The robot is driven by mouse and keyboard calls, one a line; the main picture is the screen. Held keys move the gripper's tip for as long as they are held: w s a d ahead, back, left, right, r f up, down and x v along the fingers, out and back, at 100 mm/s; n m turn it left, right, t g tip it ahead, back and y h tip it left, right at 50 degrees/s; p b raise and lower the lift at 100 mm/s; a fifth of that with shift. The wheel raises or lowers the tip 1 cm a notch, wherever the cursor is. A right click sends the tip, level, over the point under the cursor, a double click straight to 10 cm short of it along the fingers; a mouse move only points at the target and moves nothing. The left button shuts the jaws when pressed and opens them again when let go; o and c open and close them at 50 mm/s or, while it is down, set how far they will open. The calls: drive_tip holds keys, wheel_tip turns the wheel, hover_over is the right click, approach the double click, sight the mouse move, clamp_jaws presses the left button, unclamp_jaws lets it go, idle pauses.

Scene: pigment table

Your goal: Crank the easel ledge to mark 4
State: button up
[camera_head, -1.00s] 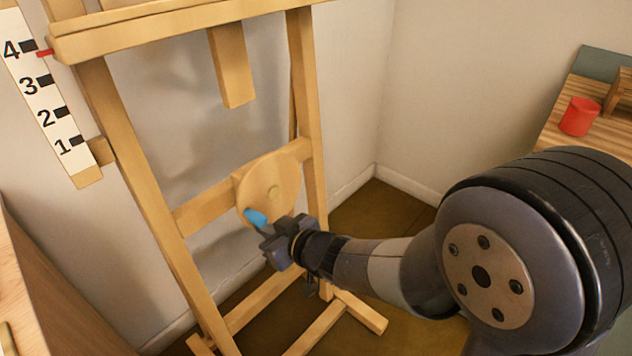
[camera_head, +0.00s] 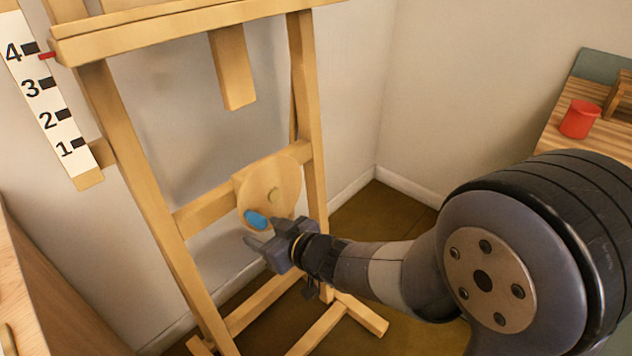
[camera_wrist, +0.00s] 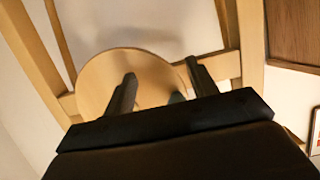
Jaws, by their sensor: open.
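The wooden easel (camera_head: 135,175) stands at the left, with its ledge (camera_head: 180,32) across the top of the picture. A red pointer (camera_head: 47,56) by the ledge's left end sits beside the scale (camera_head: 65,145), close to mark 4 and slightly lower than it in the picture. The round wooden crank disc (camera_head: 272,190) carries a blue knob (camera_head: 256,219) at its lower left. In the wrist view the open fingers (camera_wrist: 160,88) show before the disc (camera_wrist: 135,75).
A wooden cabinet (camera_head: 45,290) stands at the lower left. A table (camera_head: 560,120) with a red cup (camera_head: 580,119) stands at the right. The easel's feet (camera_head: 320,328) spread on the brown floor below my arm. Bare walls close in behind the easel.

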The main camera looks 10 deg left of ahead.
drive_tip(key=f+p+v, duration=0.2)
drive_tip(key=v, duration=0.6)
drive_tip(key=shift+s+d+r, duration=0.15)
drive_tip(key=shift+s+d, duration=0.25)
drive_tip(key=shift+d, duration=0.15)
drive_tip(key=x, duration=0.3)
drive_tip(key=r+b+x, duration=0.1)
drive_tip(key=x, duration=0.1)
drive_tip(key=b+x, duration=0.1)
drive_tip(key=x, duration=0.2)
drive_tip(key=shift+w+a+r, duration=0.3)
drive_tip(key=shift+w+a, duration=0.05)
drive_tip(key=shift+a, duration=0.2)
drive_tip(key=shift+a+r, duration=0.2)
drive_tip(key=shift+r, duration=0.3)
